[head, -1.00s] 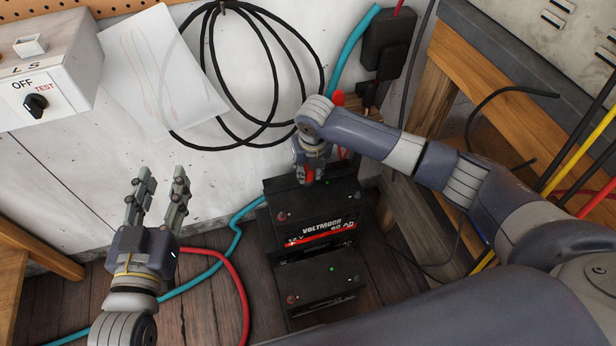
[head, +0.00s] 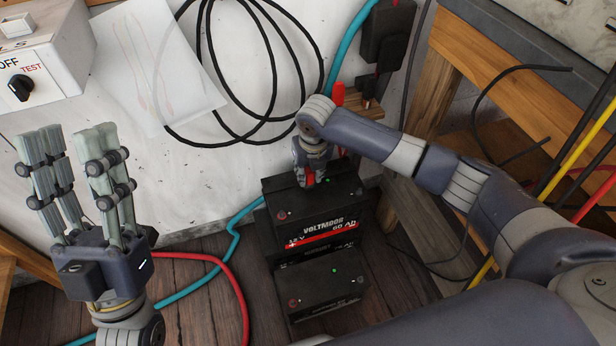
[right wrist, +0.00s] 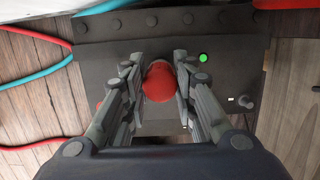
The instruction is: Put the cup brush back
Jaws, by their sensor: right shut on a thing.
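My right gripper (head: 312,178) is low over the top of the upper black battery (head: 318,208). It is shut on a red, round-ended thing (right wrist: 159,82), seen end-on between the fingers in the right wrist view. This looks like the cup brush's handle; its bristle end is hidden, and I cannot tell whether it touches the battery. My left gripper (head: 70,130) is open and empty, raised in front of the white wall at the left. A small wooden shelf (head: 365,104) on the wall, behind my right gripper, has a red upright thing (head: 339,94) at its left end.
A second black battery (head: 322,287) sits lower in front. Black cable loops (head: 205,75) hang on the wall. Red (head: 235,278) and teal (head: 190,288) cables lie on the wooden floor. A wooden bench frame (head: 440,90) stands right; a white switch box (head: 45,60) is upper left.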

